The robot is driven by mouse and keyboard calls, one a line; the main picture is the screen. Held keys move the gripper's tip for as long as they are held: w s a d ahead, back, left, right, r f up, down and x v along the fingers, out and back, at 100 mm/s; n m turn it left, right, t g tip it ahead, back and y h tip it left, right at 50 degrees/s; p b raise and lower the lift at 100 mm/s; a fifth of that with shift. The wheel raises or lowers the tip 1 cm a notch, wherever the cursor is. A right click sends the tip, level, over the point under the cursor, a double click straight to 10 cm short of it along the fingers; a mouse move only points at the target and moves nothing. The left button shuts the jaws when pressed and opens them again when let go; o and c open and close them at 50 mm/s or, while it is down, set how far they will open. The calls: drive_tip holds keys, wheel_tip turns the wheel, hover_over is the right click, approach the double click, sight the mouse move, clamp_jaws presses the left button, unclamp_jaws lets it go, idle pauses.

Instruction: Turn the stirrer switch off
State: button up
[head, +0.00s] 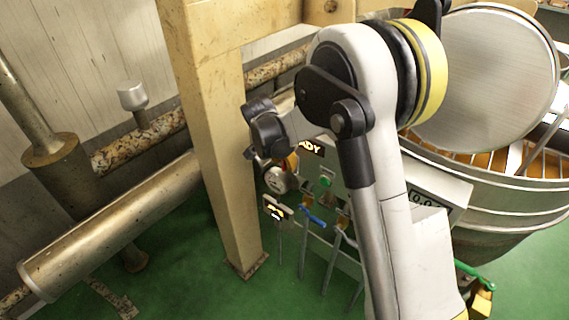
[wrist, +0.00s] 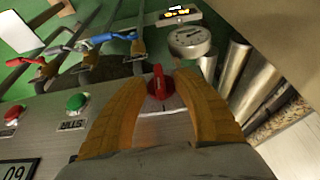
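In the wrist view the red switch knob (wrist: 158,84) stands on the grey control panel (wrist: 50,115), between my gripper's two orange fingers. My gripper (wrist: 158,78) is open, with a finger on each side of the knob. A gap shows beside the knob, and I cannot tell whether either finger touches it. In the head view my gripper (head: 288,160) is at the panel's left end, partly behind my wrist. The knob cannot be made out there.
A round gauge (wrist: 189,40) and valves with blue (wrist: 110,38) and red handles lie past the panel edge. Green (wrist: 76,102) and red (wrist: 15,112) buttons sit left of the knob. A yellow post (head: 212,130) stands close by. The kettle (head: 490,195) is at right.

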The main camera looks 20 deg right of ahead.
clamp_jaws()
drive_tip(key=g+h, duration=0.1)
drive_tip(key=g, duration=0.1)
drive_tip(key=shift+w+a+n+g+h, duration=0.2)
drive_tip(key=shift+n+g+h, duration=0.2)
drive_tip(key=shift+w+a+f+n+g+h+b, duration=0.1)
drive_tip(key=shift+n+g+h+b, duration=0.1)
drive_tip(key=shift+g+h, duration=0.45)
drive_tip(key=shift+f+n+g+h+b, duration=0.1)
drive_tip(key=shift+g+h+b, duration=0.1)
drive_tip(key=shift+g+h, duration=0.45)
drive_tip(key=shift+r, duration=0.1)
unclamp_jaws()
